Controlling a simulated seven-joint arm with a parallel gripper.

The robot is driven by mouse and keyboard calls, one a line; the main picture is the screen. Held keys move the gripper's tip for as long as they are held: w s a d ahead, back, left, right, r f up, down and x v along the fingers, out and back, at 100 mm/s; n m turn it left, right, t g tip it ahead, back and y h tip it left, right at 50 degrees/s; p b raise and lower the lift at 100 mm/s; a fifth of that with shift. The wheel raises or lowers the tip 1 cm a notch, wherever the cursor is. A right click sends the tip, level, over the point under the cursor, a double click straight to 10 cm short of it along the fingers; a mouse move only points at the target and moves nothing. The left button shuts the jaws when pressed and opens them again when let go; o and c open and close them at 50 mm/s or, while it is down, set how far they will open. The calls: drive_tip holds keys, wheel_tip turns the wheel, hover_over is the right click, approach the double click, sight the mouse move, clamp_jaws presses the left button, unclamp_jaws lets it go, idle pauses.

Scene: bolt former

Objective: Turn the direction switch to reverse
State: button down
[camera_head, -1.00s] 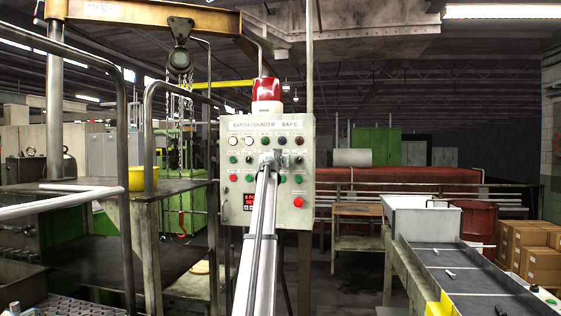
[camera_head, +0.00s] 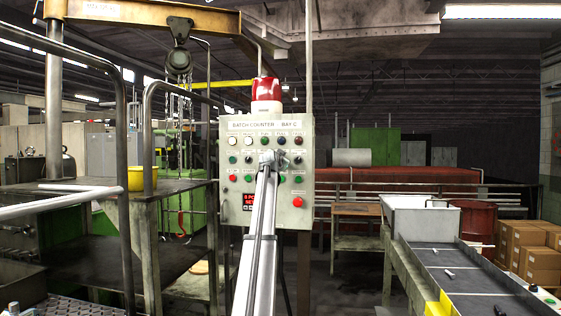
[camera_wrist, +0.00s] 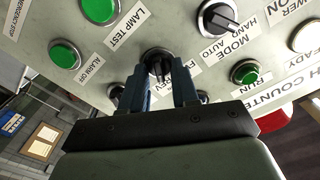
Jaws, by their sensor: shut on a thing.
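The direction switch (camera_wrist: 159,58) is a black rotary knob on the control panel. It shows between my fingertips in the wrist view. My gripper (camera_wrist: 163,76) is shut on this knob, with one dark blue finger on each side. The switch's label is partly covered by the fingers, so only a few letters show. In the head view my gripper (camera_head: 267,158) is at the middle of the grey panel (camera_head: 281,219), and the knob is hidden behind it. The knob's pointer setting cannot be read clearly.
The mode switch (camera_wrist: 220,18), green lamp test button (camera_wrist: 99,9), green alarm button (camera_wrist: 65,54) and green run button (camera_wrist: 245,72) sit close around my fingers. A red beacon (camera_head: 266,90) tops the panel. A metal railing (camera_head: 148,150) stands to the left.

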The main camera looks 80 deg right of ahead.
drive_tip(key=c, duration=0.9)
unclamp_jaws()
drive_tip(key=shift+a, duration=0.1)
drive_tip(key=a, duration=1.3)
drive_tip(key=shift+a, duration=0.35)
